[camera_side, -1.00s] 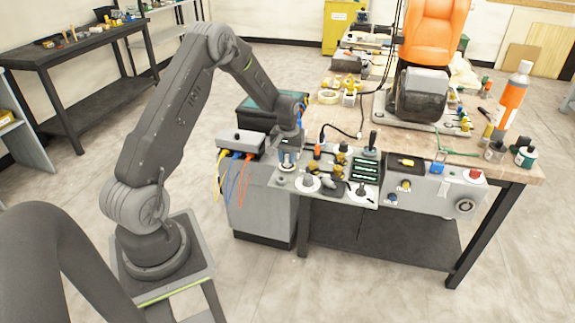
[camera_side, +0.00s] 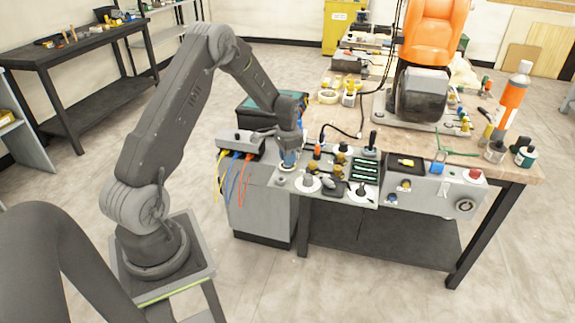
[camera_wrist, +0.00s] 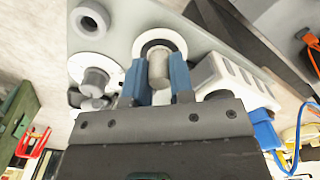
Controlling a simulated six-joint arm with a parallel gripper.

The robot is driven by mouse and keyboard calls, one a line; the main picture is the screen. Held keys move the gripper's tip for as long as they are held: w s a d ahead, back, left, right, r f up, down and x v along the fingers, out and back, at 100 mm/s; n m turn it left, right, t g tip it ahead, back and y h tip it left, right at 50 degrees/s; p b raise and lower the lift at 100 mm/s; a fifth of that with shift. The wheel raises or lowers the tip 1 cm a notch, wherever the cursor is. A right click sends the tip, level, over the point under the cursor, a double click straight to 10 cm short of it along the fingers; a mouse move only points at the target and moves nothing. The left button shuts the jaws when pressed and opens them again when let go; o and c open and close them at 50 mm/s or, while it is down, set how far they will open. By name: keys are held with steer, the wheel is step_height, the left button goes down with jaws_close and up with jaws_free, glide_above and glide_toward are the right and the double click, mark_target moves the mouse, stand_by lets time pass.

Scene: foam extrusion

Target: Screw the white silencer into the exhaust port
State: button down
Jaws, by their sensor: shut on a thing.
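My gripper (camera_wrist: 158,85) has two blue fingers shut on a small pale grey cylinder, which I take to be the silencer (camera_wrist: 158,68). In the wrist view the cylinder's end lies over a round port with a dark ring and a white rim (camera_wrist: 141,43), the likely exhaust port. I cannot tell whether the cylinder is in the port or just above it. In the side view my gripper (camera_side: 288,160) points down at the left end of the grey fixture panel (camera_side: 322,201), and the silencer is too small to make out there.
A white ring (camera_wrist: 90,20) and a grey knob on a white disc (camera_wrist: 95,80) sit close to the port. A grey box with cables (camera_side: 238,142) stands left of my gripper. Several knobs and a black lever (camera_side: 372,138) crowd the panel to the right.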

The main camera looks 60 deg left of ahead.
steer(key=m, duration=0.6)
steer(key=shift+f, duration=0.1)
steer(key=c, duration=0.9)
jaws_free()
step_height(320, 180, up, 14)
steer(key=f, duration=0.1)
steer(key=s+d+r+n+t, duration=0.1)
steer(key=s+d+r, duration=0.1)
steer(key=d+r, duration=0.6)
steer(key=s+d+r+n+t, duration=0.2)
steer(key=s+d+r, duration=0.35)
steer(key=d, duration=0.35)
steer(key=s+d+r+n+t, duration=0.1)
steer(key=s+d+n, duration=0.3)
steer(key=s+d, duration=0.6)
steer(key=s+t, duration=0.1)
steer(key=s, duration=0.3)
steer(key=shift+s+d+t, duration=0.25)
steer(key=shift+d+t, duration=0.05)
steer(key=shift+d, duration=0.05)
